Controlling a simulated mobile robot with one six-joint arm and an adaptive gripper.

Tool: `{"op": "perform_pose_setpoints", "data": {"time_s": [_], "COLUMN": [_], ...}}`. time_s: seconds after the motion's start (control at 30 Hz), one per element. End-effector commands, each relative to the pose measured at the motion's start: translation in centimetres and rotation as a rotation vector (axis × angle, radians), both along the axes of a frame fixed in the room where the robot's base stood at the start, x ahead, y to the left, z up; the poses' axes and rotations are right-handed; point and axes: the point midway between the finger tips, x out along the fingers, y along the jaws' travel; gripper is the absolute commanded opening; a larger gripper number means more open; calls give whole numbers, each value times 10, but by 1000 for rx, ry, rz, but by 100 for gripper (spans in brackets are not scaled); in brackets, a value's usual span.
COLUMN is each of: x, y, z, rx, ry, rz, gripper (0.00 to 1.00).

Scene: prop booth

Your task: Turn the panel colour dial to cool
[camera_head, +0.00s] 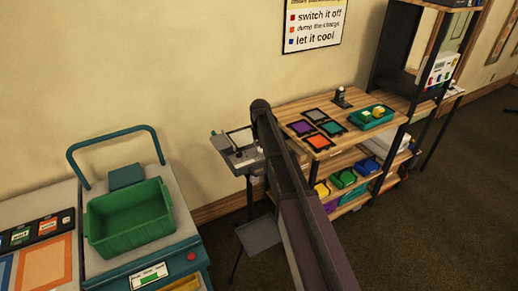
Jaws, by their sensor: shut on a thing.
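My arm rises from the bottom edge to a dark joint near the middle of the picture. My gripper is not seen; the arm may hide it. A small pale grey unit (243,158) with little raised parts on top stands just left of my arm, partly covered by it. I cannot tell whether it carries the colour dial. A white panel (441,69) with small coloured marks sits on the dark rack at the upper right. No dial or its setting can be read.
A green crate (103,239) stands on a grey station at the left. A wooden shelf (281,112) right of my arm holds coloured tiles and a teal tray (358,122). A grey plate (258,234) is low beside my arm. Dark floor is free at the right.

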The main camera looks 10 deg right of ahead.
Motion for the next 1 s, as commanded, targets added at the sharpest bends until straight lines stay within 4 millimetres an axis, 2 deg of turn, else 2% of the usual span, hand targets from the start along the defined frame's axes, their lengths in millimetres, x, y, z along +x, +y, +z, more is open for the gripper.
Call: {"op": "perform_pose_setpoints", "data": {"time_s": [0.1, 0.13, 0.23, 0.6, 0.73, 0.87, 1.0], "x": [3, 3, 3, 1, -5, -22, -55], "y": [-1, -1, 0, 1, 1, 1, 1], "z": [0, 0, 0, 0, 0, 0, 0], "rx": [-2, -2, -1, 0, 0, 0, 0], "ry": [-7, -7, -6, -2, -2, -2, -1], "rz": [-1, -1, -1, -1, 0, 0, 2], "gripper": [0, 45, 73, 73, 73, 73, 73]}}
